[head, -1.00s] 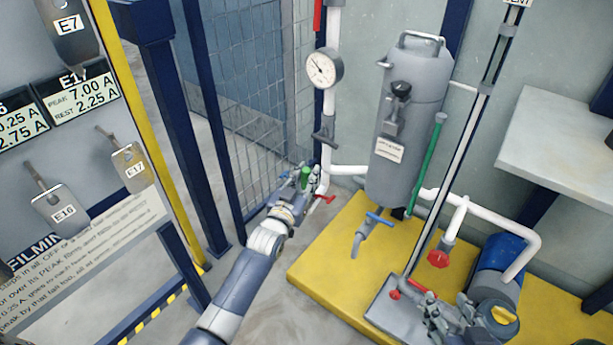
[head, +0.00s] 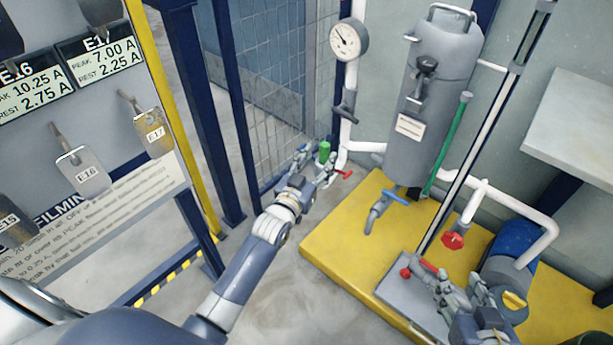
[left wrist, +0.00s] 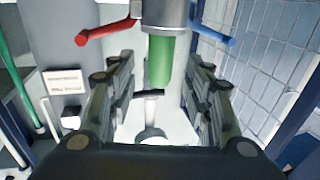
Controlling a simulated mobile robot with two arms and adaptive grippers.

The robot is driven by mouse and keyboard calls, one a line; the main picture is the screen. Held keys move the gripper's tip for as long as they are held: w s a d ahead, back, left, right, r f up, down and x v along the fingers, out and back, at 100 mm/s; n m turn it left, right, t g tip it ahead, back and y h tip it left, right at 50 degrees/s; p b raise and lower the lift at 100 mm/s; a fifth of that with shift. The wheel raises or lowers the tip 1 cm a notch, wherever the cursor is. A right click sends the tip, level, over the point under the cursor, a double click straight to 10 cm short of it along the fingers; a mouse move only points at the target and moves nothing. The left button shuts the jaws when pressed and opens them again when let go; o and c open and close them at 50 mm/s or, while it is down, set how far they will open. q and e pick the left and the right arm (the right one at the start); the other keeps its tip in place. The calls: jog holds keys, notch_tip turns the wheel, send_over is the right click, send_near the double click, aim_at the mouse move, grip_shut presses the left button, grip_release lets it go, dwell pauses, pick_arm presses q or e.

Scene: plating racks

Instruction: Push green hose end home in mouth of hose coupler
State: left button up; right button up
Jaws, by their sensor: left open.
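The green hose end (head: 325,148) stands upright above the pipework by the mesh fence. In the left wrist view the green hose end (left wrist: 160,60) meets the grey hose coupler (left wrist: 166,13); how deep it sits inside I cannot tell. My left gripper (head: 318,163) is open beside the hose end, its fingers spread apart. In the left wrist view its fingers (left wrist: 160,90) stand on either side of the green piece with clear gaps. My right gripper (head: 459,285) appears open and empty over the grey plate at the lower right.
A red lever (left wrist: 105,32) and a blue lever (left wrist: 214,35) flank the coupler. A grey tank (head: 432,110) with a green tube (head: 447,145) stands on the yellow base (head: 335,240). A pressure gauge (head: 348,40) is above, and a tag board (head: 110,205) stands left.

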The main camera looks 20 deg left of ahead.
pick_arm(q)
jog(key=s, duration=0.7)
jog(key=shift+s+a, duration=0.25)
jog(key=shift+a, duration=0.15)
jog(key=shift+s+d, duration=0.1)
